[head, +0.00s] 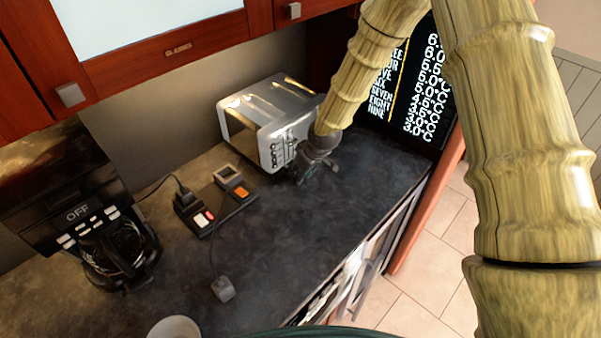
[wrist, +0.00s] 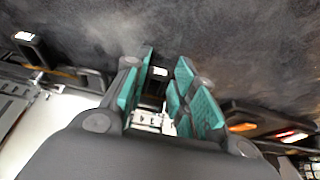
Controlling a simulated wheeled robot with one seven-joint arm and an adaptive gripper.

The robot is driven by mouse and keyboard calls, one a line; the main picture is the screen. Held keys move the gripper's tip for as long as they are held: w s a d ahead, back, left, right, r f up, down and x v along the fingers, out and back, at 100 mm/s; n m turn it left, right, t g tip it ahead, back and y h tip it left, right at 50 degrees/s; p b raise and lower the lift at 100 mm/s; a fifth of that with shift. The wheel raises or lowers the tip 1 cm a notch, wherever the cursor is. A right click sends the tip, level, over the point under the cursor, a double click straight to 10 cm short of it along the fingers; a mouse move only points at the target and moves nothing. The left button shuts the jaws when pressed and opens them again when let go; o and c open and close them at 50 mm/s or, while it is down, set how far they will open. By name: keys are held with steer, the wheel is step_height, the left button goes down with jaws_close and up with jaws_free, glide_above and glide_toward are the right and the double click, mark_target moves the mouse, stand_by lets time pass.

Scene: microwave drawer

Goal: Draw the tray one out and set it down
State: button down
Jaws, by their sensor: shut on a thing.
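The silver toaster (head: 268,122) stands on the dark counter, with a row of dark knobs at its front end. My gripper (head: 302,173) is low at that end, close to the counter. In the wrist view its teal fingers (wrist: 168,100) are shut on a dark tab (wrist: 157,76) with a small pale label. The fingers hide most of this tab. It looks like a tray's handle, but I cannot read the label. A similar dark tab with a pale label (wrist: 24,36) is at the left, beside silver metal. No tray body shows clearly.
A charging block (head: 213,205) with red and orange parts lies left of my gripper, its cable crossing the counter. A coffee maker (head: 105,235) stands at the left. The counter (head: 320,235) is bare in front of the toaster. Cabinets hang above.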

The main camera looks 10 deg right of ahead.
steer(key=shift+s+d+f, duration=0.1)
steer(key=shift+s, duration=0.05)
steer(key=shift+s+d, duration=0.6)
steer(key=shift+s, duration=0.35)
steer(key=shift+s+d, duration=0.6)
steer(key=shift+s, duration=0.3)
steer(key=p, duration=0.1)
glide_toward(343, 212)
steer(key=shift+x, duration=2.7)
steer(key=shift+w+a, duration=0.1)
steer(key=shift+w, duration=0.05)
steer(key=shift+f, duration=0.25)
